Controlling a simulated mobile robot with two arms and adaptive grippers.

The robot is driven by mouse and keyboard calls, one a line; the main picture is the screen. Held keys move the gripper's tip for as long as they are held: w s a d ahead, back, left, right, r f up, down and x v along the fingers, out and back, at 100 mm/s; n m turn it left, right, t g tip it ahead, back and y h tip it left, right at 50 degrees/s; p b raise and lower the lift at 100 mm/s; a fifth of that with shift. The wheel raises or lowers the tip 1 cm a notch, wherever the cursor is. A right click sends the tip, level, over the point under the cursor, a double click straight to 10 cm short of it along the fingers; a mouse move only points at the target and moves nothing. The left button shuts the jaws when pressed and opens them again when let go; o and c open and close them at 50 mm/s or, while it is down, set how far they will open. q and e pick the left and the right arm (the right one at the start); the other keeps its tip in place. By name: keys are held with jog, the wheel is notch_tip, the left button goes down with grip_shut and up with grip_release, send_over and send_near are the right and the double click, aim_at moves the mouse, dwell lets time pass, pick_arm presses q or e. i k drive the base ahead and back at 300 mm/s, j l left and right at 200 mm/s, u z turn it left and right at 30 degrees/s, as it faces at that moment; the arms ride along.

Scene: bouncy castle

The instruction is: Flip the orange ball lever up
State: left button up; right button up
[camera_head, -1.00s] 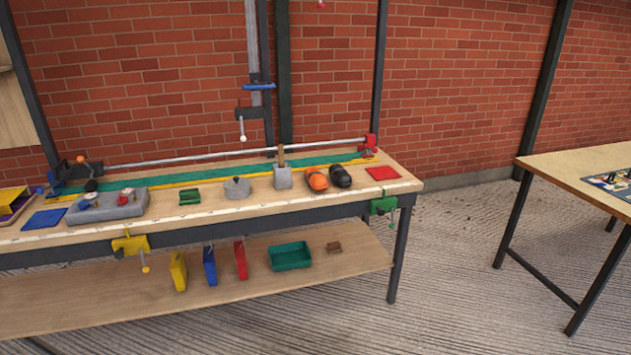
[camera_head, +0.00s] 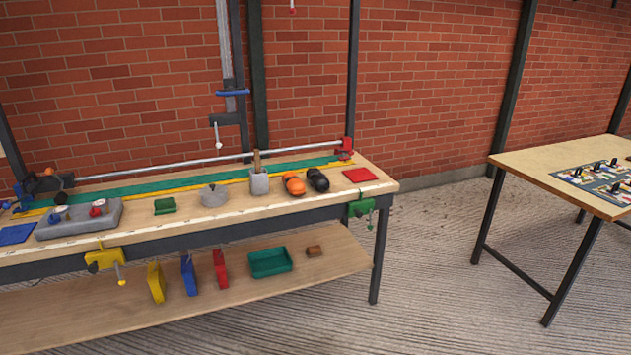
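A small orange ball (camera_head: 49,171) shows at the far left end of the workbench (camera_head: 222,228), at the dark fitting (camera_head: 28,187) where the long metal rail (camera_head: 200,162) ends. Neither of my grippers is in view.
Another table (camera_head: 540,172) stands right, with open floor between.

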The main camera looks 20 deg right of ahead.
aim_at(56, 176)
jog(key=i+j, duration=0.35)
jog(key=i, duration=0.15)
jog(key=i+j, duration=0.35)
jog(key=i, duration=0.15)
jog(key=i+j, duration=0.75)
jog(key=i, duration=0.25)
jog(key=i+j, duration=0.35)
jog(key=i, duration=0.15)
jog(key=j+u, duration=0.05)
